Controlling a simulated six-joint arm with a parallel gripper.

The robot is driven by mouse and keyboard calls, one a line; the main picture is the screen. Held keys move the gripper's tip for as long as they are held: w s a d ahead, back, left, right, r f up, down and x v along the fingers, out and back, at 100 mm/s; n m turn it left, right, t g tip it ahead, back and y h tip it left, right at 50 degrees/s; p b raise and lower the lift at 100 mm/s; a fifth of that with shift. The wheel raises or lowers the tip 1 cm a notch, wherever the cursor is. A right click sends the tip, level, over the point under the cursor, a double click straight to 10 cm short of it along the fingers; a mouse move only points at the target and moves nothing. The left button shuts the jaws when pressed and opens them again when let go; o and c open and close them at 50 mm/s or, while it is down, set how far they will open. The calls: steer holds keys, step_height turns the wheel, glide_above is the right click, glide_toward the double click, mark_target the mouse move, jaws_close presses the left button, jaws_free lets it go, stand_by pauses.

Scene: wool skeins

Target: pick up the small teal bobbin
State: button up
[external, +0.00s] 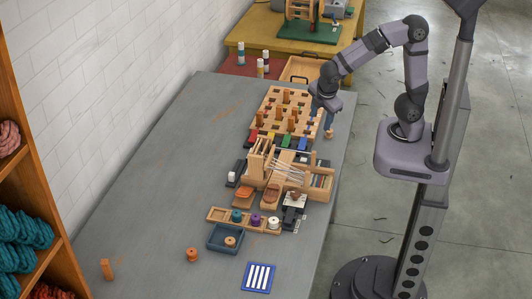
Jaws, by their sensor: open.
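My gripper (322,111) is open over the right edge of the wooden peg board, well behind and to the right of the teal bobbin. Its fingers are small in this view, and I cannot make out anything between them.
A blue tray (213,241) with a tan spool stands just in front of the rack. A wooden loom (262,158) and the peg board (266,103) lie behind it. An orange spool (192,255) and a striped blue card (249,284) are nearer.

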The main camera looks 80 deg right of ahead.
steer(key=w+a+n+t+h+b, duration=0.1)
steer(key=w+a+n+t+b, duration=0.15)
steer(key=w+a+n, duration=0.45)
steer(key=w+a+n+t+b, duration=0.1)
steer(key=w+a+n+t, duration=0.35)
steer(key=a+n, duration=0.4)
steer(key=a+n+t+y+b, duration=0.4)
steer(key=a+n, duration=0.6)
steer(key=a, duration=1.2)
steer(key=p, duration=0.2)
glide_toward(238, 213)
steer(key=shift+w+f+m+t, duration=0.25)
steer(key=shift+w+f+t, duration=0.1)
steer(key=shift+f+t, duration=0.05)
steer(key=shift+d+f, duration=0.1)
steer(key=shift+f, duration=0.25)
steer(key=shift+r+p+x, duration=0.2)
steer(key=shift+p+x, duration=0.75)
steer(key=shift+x, duration=2.8)
steer(key=c, duration=1.1)
